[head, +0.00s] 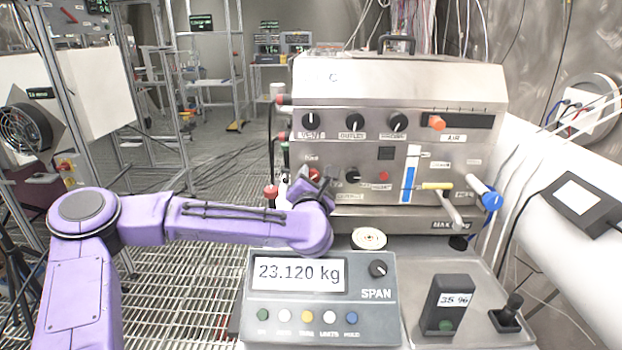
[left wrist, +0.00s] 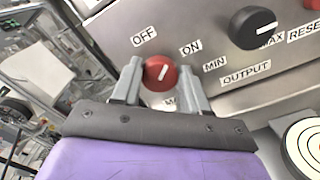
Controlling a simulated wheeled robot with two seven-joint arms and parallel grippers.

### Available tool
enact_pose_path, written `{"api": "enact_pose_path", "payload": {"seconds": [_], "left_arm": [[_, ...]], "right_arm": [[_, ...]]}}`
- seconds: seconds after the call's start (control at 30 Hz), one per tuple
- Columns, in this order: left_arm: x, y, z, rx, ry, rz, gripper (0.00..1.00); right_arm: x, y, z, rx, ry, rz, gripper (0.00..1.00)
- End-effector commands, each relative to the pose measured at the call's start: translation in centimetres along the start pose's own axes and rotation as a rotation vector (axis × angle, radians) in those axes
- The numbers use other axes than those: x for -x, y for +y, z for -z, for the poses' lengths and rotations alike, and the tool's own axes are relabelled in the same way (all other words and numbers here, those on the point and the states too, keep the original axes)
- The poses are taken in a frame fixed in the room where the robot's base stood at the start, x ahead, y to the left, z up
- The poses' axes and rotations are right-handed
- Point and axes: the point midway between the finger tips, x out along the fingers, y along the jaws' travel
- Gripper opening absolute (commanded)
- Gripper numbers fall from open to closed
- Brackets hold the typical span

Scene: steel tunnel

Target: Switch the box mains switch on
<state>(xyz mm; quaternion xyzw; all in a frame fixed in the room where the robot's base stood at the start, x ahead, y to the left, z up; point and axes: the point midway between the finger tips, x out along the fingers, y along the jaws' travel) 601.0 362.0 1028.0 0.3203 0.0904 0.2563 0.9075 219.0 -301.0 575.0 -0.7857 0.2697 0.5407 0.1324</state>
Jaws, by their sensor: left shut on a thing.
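The steel box (head: 400,90) stands on the bench with knobs and labels on its front. The red mains switch knob (left wrist: 158,74) sits between my left gripper's fingers in the left wrist view, and part of it shows in the head view (head: 314,173). My left gripper (left wrist: 158,84), also in the head view (head: 322,180), is shut on this knob. Its white mark slants up and right, towards the ON label (left wrist: 190,47); the OFF label (left wrist: 144,36) is up and left. The label below the knob is partly hidden by a finger. My right gripper is out of view.
A black output knob (left wrist: 253,27) is right of the red one. A scale display (head: 320,298) reading 23.120 kg stands in front of the box. A round disc (head: 368,239) lies between them.

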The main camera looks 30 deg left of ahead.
Motion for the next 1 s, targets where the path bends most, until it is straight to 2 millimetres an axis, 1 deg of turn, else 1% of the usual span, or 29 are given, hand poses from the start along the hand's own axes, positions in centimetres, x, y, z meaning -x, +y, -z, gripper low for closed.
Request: {"api": "enact_pose_path", "payload": {"seconds": [0.3,0.5,0.8,1.0], "left_arm": [[0.0,0.0,-0.2,-0.297,0.0,0.0,0.13],[0.0,-0.1,-0.1,-0.464,-0.001,0.001,0.13],[0.0,-0.2,0.0,-0.637,0.001,0.002,0.13],[0.0,-0.3,0.1,-0.693,0.001,0.002,0.13]], "right_arm": [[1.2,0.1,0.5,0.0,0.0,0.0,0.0],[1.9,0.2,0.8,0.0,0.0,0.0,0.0],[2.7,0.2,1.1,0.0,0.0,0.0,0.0],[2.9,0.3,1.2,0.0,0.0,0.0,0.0]]}}
